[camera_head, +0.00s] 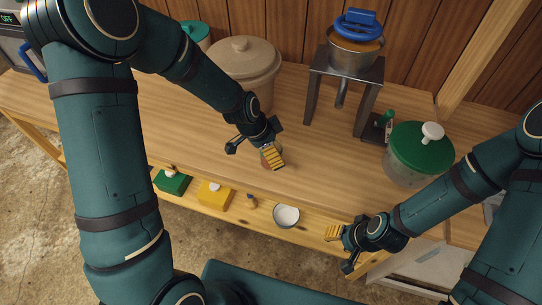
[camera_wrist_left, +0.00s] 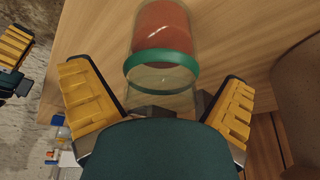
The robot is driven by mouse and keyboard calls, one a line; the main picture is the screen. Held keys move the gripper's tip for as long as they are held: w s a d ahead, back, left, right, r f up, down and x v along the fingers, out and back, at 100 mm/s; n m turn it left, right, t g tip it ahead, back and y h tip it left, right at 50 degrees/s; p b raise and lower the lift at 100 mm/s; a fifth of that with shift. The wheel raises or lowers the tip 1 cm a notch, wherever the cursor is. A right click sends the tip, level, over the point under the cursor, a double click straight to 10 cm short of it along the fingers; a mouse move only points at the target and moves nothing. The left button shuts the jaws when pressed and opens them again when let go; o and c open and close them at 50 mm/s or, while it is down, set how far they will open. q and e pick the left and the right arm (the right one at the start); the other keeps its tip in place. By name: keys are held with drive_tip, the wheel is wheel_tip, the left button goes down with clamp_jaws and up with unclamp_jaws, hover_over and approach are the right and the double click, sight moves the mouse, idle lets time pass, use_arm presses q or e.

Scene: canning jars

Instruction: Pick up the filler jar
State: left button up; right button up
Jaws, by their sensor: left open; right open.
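The filler jar seems to be the clear glass jar with a green band and reddish-brown contents (camera_wrist_left: 162,25) in the left wrist view. It is on the wooden tabletop, ahead of and between the yellow-padded fingers of my left gripper (camera_wrist_left: 158,92). Both fingers are spread, and I cannot tell whether either touches the glass. In the head view, the jar (camera_head: 265,162) is mostly hidden behind my left gripper (camera_head: 253,151). My right gripper (camera_head: 339,249) is open and empty near the table's front edge.
A lidded beige pot (camera_head: 241,60) stands behind the jar. A metal stand (camera_head: 318,90) holds a pan with a blue-handled item on it. A large green-lidded container (camera_head: 418,155) is at the right. A lower front shelf holds a green box (camera_head: 172,183), yellow box (camera_head: 213,196) and white bowl (camera_head: 286,216).

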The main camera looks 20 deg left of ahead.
use_arm(q)
drive_tip(key=shift+w+d+f, duration=0.1)
drive_tip(key=shift+d+f, duration=0.05)
drive_tip(key=shift+f, duration=0.15)
drive_tip(key=shift+c, duration=0.3)
drive_tip(key=c, duration=1.3)
drive_tip(key=shift+c, duration=0.2)
drive_tip(key=shift+r, duration=0.15)
